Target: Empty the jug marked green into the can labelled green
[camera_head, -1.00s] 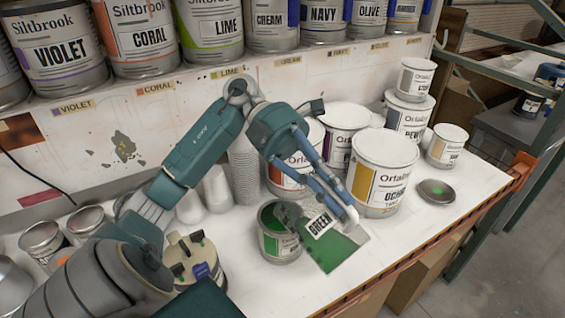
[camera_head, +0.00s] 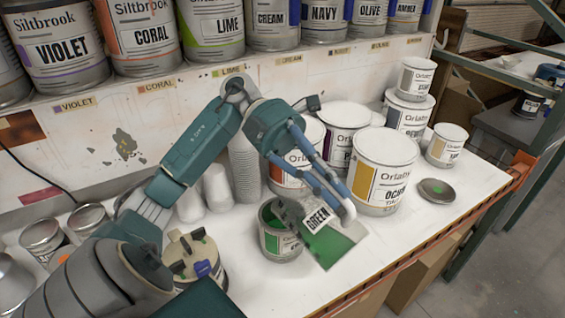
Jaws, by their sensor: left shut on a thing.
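The clear jug marked GREEN (camera_head: 331,246) is tilted far over, with green liquid visible inside. Its upper left end is at the rim of an open can (camera_head: 281,245) that has a green label patch and green inside. The wording on this can is too small to read. My left gripper (camera_head: 337,198) is shut on the jug from above and behind. The gripper partly covers the jug's handle side. I cannot tell whether liquid is flowing. My right gripper is not in view.
A large ochre can (camera_head: 383,170) and other closed cans stand behind and right of the jug. Stacked cups (camera_head: 245,170) stand behind the can. The white bench (camera_head: 400,228) is clear toward its front right edge.

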